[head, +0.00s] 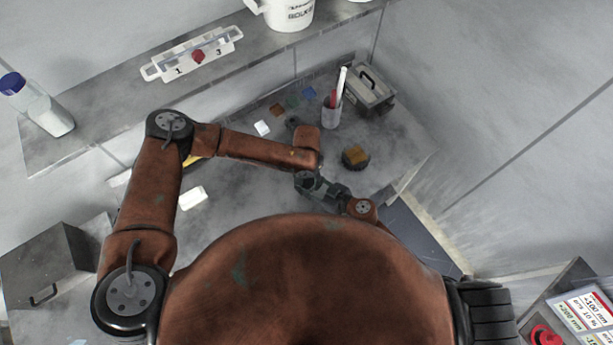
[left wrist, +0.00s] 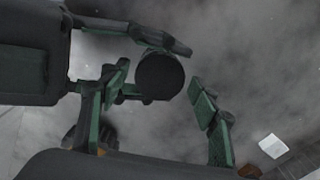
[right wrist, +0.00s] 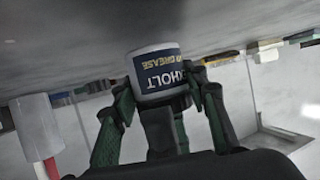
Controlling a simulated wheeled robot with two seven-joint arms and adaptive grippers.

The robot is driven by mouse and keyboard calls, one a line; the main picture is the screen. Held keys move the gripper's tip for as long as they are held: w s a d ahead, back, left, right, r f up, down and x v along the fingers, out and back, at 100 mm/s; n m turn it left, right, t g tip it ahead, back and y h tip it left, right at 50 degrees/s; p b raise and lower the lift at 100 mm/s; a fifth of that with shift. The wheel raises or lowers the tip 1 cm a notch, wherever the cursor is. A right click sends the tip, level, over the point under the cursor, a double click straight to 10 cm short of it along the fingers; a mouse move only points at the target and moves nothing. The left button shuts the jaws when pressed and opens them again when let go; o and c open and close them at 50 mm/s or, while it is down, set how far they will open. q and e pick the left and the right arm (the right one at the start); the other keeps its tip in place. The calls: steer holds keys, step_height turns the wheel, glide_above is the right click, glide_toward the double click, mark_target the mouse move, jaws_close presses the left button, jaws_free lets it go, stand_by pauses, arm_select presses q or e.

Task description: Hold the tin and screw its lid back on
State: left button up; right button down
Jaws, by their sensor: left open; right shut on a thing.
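The tin (right wrist: 158,72), white with a dark blue label reading "GREASE", appears inverted in the right wrist view, its pale end toward the worktop. A black band (right wrist: 166,106) lies at its other end. The left wrist view shows a black round top (left wrist: 159,77), apparently the lid; how far it is seated cannot be told. My right gripper (head: 338,190) is shut on the tin from the side. My left gripper (head: 307,181) is open over the top, its fingers apart on either side. In the head view the grippers hide most of the tin.
Small coloured squares (head: 277,109) lie nearby. A white block (head: 192,197) lies left. The worktop (head: 245,190) between is mostly clear.

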arm_select(q)
steer(key=shift+c, duration=0.4)
steer(key=c, duration=1.1)
steer(key=m, duration=0.3)
steer(key=shift+c, duration=0.2)
steer(key=o, duration=1.3)
steer(key=shift+c, duration=0.2)
